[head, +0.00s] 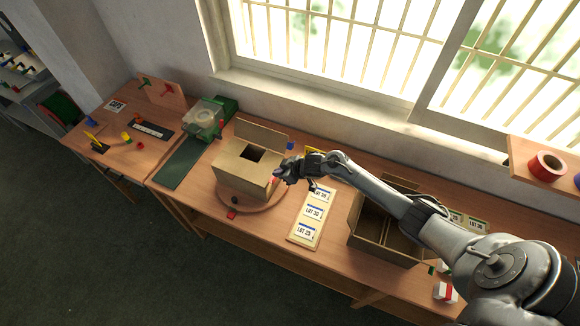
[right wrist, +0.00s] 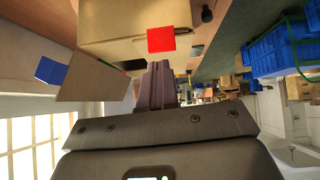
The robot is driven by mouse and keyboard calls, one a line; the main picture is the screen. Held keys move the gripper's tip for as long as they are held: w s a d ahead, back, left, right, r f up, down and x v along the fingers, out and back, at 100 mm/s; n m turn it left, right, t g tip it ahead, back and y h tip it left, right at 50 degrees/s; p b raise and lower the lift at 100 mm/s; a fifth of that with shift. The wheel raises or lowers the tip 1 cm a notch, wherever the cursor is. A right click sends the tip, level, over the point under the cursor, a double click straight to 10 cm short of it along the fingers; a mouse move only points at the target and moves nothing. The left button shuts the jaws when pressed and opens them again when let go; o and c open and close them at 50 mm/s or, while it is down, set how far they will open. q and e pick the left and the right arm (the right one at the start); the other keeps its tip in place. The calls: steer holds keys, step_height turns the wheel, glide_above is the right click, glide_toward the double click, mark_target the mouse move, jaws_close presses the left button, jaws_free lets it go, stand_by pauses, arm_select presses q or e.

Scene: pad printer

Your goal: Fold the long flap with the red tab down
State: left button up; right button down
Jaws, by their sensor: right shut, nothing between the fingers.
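An open cardboard carton (head: 240,179) stands on a round wooden turntable (head: 268,206). Its back flap (head: 262,137) stands up, with a blue tab (head: 290,145) at its right end; the blue tab also shows in the right wrist view (right wrist: 48,70). A dark opening shows in the carton's top. A red tab (right wrist: 161,39) is on the carton's cardboard, just beyond my right fingertips. My right gripper (right wrist: 160,68) is shut and empty, beside the carton's right side. Which panel carries the red tab is hard to tell. My left gripper is not in view.
A strip of LOT cards (head: 305,228) lies right of the turntable, and a larger open box (head: 385,235) stands beyond it, under my right arm. A green machine (head: 208,118) stands left of the carton. A red piece (head: 231,214) lies at the turntable's front.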

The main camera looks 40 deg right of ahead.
steer(key=w+r+p+v, duration=0.1)
steer(key=p+v, duration=0.1)
steer(key=v, duration=1)
steer(key=shift+w+r, duration=0.15)
steer(key=shift+r, duration=0.15)
